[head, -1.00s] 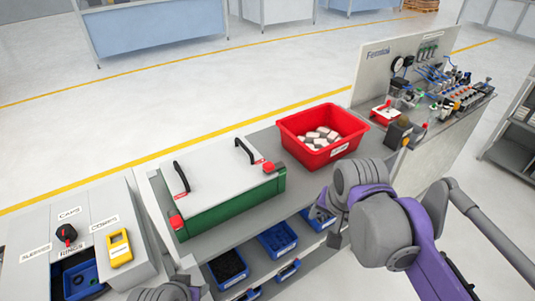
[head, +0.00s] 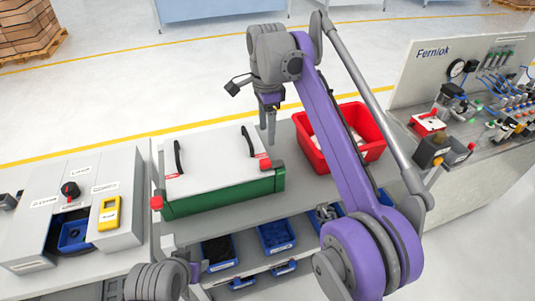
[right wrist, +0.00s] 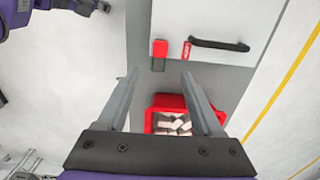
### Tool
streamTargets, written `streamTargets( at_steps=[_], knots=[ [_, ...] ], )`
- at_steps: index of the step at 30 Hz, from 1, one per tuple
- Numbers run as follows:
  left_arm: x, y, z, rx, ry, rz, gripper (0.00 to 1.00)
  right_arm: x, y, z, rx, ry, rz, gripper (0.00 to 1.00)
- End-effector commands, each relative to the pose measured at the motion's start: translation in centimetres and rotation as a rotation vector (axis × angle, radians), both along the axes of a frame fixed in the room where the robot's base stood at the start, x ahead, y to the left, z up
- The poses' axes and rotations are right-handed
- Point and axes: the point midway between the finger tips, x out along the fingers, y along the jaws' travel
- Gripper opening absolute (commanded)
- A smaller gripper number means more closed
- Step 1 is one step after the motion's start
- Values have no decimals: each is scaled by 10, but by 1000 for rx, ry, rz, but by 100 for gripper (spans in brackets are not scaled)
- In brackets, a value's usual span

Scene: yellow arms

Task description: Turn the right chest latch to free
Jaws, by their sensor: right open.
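The chest has a green body (head: 225,197) and a white lid (head: 212,160) with two black handles. The right chest latch (head: 278,165) is a small red piece at the lid's right front corner; it also shows in the right wrist view (right wrist: 160,48), just beyond the fingertips. A red left latch (head: 157,203) sits at the other front corner. My right gripper (head: 268,140) points down by the chest's right end, open and empty; its spread fingers show in the right wrist view (right wrist: 160,78). They appear apart from the latch. My left gripper (head: 203,268) is low at the bottom, its jaws unclear.
A red bin (head: 375,147) with white pieces stands right of the chest, partly behind my right arm. Blue bins (head: 277,237) sit on the shelf below. A grey box with a black knob (head: 70,190) is at the left. A Ferniok panel (head: 435,62) stands at the right.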

Motion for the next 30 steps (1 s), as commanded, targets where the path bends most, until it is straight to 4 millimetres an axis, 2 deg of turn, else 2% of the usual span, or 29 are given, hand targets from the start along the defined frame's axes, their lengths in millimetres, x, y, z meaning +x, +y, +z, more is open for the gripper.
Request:
streamTargets(
  at_steps=[5, 18, 24, 30],
  knots=[
    [-3, 0, -6, 0, 6, 0, 50, 0, 2, -13, -1, 6, -11, 68],
    [-14, 0, -29, 0, 27, 0, 50, 0, 1, -91, -1, 5, -10, 68],
    [-15, 0, -32, 0, 29, 0, 50, 0, 1, -106, -1, 4, -9, 68],
    [-15, 0, -32, 0, 29, 0, 50, 0, 1, -108, -1, 3, -9, 68]
  ],
)
